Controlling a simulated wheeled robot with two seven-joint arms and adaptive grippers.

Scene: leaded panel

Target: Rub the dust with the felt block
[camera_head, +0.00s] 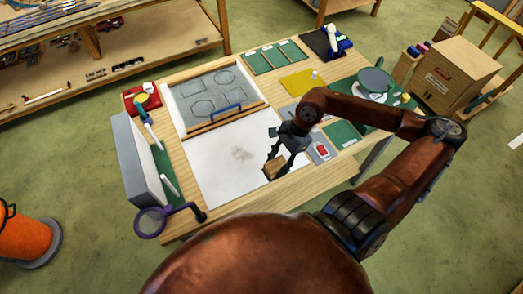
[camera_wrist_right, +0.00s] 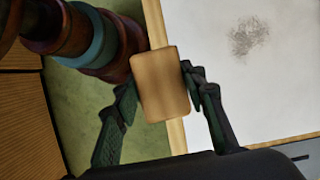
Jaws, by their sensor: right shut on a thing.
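The felt block (camera_head: 273,168) is a small tan block. My right gripper (camera_head: 280,158) is shut on it above the front right part of the white sheet. In the right wrist view the felt block (camera_wrist_right: 163,83) sits between the two dark green fingers. The dust (camera_head: 242,153) is a grey-brown smudge near the middle of the white sheet (camera_head: 215,185), to the left of the block. The dust (camera_wrist_right: 247,37) also shows in the wrist view, apart from the block. My left gripper is not in view.
A grey panel with outlined shapes (camera_head: 212,98) lies behind the sheet, with a wooden bar and blue handle at its front. Green mats and small tools fill the right side.

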